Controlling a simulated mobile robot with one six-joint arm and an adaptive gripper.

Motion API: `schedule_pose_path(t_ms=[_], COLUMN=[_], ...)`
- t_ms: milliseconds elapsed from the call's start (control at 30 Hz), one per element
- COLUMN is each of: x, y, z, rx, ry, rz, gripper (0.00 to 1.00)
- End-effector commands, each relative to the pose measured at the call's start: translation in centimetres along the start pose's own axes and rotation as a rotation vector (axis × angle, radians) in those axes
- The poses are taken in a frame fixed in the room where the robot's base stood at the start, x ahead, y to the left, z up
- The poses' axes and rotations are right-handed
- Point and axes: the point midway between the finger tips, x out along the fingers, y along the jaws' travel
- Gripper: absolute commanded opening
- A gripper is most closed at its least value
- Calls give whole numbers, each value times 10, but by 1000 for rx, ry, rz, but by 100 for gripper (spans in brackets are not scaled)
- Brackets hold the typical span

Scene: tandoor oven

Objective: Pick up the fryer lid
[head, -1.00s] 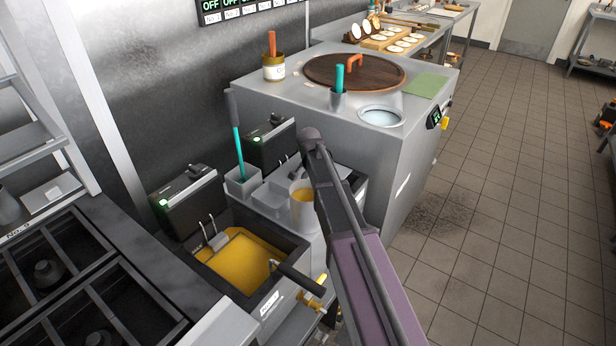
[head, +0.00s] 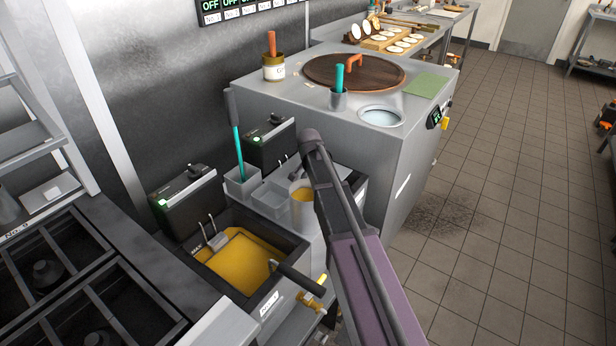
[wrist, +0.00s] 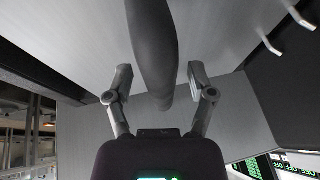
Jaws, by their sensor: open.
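In the wrist view my gripper (wrist: 160,76) is open. Its two fingers stand on either side of a thick dark round handle (wrist: 154,40), with a visible gap on each side. Behind the handle is a flat grey metal surface (wrist: 80,38), which looks like the fryer lid, though I cannot see its whole outline.
An open fryer with yellow oil (head: 240,262) and a dark-handled basket (head: 293,277) sits left of my arm. Grey containers (head: 270,193) and a yellow-filled cup (head: 302,207) stand close by. The tandoor (head: 290,95) is behind.

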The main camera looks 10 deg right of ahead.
Motion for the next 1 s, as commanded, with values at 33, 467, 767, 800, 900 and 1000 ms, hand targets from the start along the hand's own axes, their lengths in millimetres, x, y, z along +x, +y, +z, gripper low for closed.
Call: schedule_pose_path(t_ms=[33,467,767,800,900,1000], x=[0,0,0,0,0,-2], y=[0,0,0,0,0,0], z=[0,0,0,0,0,0], rx=[0,0,0,0,0,0], ry=[0,0,0,0,0,0], rz=[0,0,0,0,0,1], gripper=[71,11,0,0,0,0])
